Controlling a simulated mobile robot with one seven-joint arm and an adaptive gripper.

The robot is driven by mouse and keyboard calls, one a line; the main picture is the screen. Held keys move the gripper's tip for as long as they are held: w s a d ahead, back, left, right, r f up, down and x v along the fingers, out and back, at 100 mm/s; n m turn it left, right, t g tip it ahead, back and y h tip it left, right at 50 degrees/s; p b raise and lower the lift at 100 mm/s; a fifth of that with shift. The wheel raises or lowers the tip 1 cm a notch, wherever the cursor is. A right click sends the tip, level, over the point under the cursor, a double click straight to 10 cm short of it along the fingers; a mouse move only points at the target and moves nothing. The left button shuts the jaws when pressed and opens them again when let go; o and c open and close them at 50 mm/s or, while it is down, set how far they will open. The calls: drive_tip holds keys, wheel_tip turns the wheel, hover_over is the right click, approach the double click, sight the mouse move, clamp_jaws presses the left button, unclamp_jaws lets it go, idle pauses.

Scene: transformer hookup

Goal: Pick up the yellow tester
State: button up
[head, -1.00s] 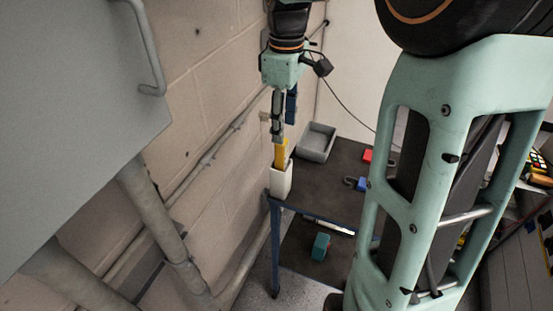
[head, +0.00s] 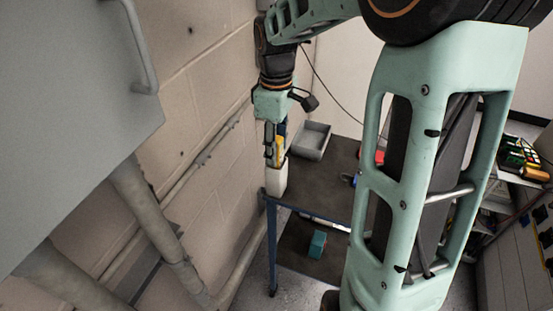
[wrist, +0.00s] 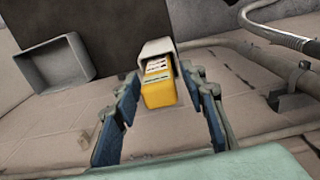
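The yellow tester (wrist: 159,85) stands in a white holder (wrist: 155,47), its yellow end sticking out toward my wrist camera. In the head view the tester (head: 279,146) shows as a yellow strip above the white holder (head: 274,178), which sits at the table's near left corner by the wall. My gripper (wrist: 162,95) is open, with one blue-padded finger on each side of the tester. A gap shows between each finger and the tester in the wrist view. In the head view my gripper (head: 275,150) points down over the holder and partly hides the tester.
A grey tray (head: 313,141) lies on the dark table (head: 325,180) behind the holder. A red item (head: 379,156) is partly hidden by my arm. A teal object (head: 317,244) is on the lower shelf. The block wall is close on the left.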

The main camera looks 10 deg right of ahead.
clamp_jaws()
drive_tip(key=shift+r, duration=0.1)
